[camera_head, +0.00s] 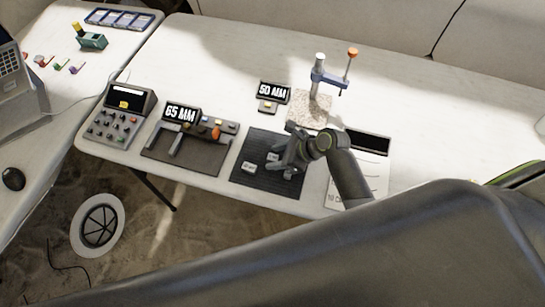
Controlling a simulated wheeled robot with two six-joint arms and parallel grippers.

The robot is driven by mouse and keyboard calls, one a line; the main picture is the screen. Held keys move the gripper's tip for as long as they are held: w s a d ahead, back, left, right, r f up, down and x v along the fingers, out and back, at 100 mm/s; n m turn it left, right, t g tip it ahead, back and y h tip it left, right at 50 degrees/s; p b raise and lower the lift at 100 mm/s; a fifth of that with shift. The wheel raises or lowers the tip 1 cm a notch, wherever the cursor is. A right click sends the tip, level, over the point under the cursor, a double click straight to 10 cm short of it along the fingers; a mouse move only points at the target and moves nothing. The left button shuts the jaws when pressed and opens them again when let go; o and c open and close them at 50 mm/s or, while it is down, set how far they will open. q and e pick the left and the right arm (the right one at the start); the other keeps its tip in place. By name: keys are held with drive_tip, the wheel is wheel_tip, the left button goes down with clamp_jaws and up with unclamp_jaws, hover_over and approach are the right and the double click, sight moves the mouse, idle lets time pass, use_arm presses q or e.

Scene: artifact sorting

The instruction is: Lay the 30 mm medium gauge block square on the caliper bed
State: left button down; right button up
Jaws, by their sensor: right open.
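The caliper bed (204,157) is a dark plate left of centre on the table, with an upright jaw and a display reading 65 MM (181,113). Small grey gauge blocks (249,168) lie on the dark ribbed mat (262,184) to its right. Another block (272,157) lies close to my right gripper. The size marks are too small to read, so I cannot tell which is the 30 mm one. My right gripper (283,162) is open over the mat, and its fingers partly hide what lies under them. My left gripper is not in view.
A control box (119,115) stands left of the caliper. A 50 MM display (272,91) and a gauge stand on a speckled stone plate (309,108) are behind the mat. A white sheet (374,172) lies right of the mat. The table's far right is clear.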

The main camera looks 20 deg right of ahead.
drive_tip(key=shift+w+a+f, duration=0.1)
drive_tip(key=shift+f, duration=0.05)
clamp_jaws()
